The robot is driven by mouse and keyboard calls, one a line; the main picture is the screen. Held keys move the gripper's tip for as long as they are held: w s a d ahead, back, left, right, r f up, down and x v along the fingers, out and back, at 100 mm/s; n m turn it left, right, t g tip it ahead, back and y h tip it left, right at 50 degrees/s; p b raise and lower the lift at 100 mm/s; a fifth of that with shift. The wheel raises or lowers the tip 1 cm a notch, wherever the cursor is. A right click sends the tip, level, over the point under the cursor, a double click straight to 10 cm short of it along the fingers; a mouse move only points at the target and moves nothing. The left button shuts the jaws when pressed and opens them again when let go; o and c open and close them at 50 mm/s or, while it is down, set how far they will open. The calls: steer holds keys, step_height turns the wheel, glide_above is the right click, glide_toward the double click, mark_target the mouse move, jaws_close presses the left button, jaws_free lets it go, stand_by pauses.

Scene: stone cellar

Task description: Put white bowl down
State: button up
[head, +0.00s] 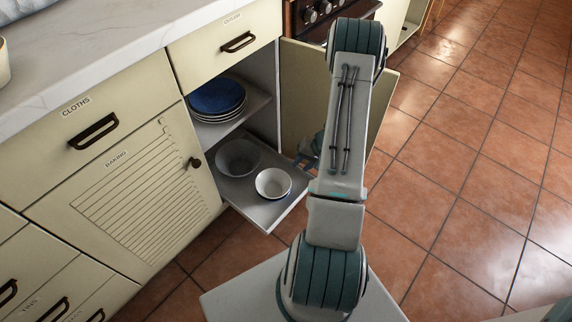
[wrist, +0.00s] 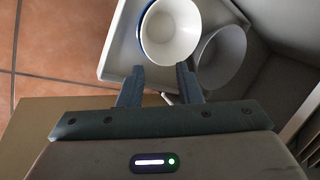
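The white bowl (head: 273,183) sits upright on the pulled-out grey shelf (head: 262,212) of the open cabinet, near its front. A larger grey bowl (head: 238,157) stands behind it on the same shelf. In the wrist view the white bowl (wrist: 172,32) lies just beyond my fingertips, with the grey bowl (wrist: 222,62) to its right. My gripper (wrist: 160,72) is open, its two fingers apart with nothing held between them. The fingertips are close to the bowl's near rim; I cannot tell if they touch. In the head view my arm mostly hides the gripper.
A stack of plates with a blue one (head: 217,95) on top stands on the upper shelf. The open cabinet door (head: 306,92) stands to the right, partly behind my arm. A marble counter (head: 95,45) runs above. The tiled floor (head: 470,170) on the right is clear.

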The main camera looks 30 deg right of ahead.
steer(key=a+r+n+g, duration=0.1)
steer(key=a+r+n, duration=0.1)
steer(key=a+r, duration=0.75)
steer(key=a+r+n+g, duration=0.1)
steer(key=a+r+n, duration=0.35)
steer(key=r, duration=0.85)
steer(key=s+a+r+h, duration=0.2)
steer(key=s+a+r, duration=0.2)
steer(key=s+r, duration=0.2)
steer(key=s+a+r+n+h, duration=0.1)
steer(key=s+a+r, duration=0.3)
steer(key=s, duration=0.5)
step_height(320, 180, up, 3)
steer(key=shift+s+a+f+h, duration=0.15)
steer(key=shift+s+a+h, duration=0.2)
steer(key=shift+h, duration=0.25)
step_height(320, 180, up, 30)
steer(key=t+p, duration=0.1)
steer(key=p, duration=2.6)
steer(key=shift+d, duration=0.15)
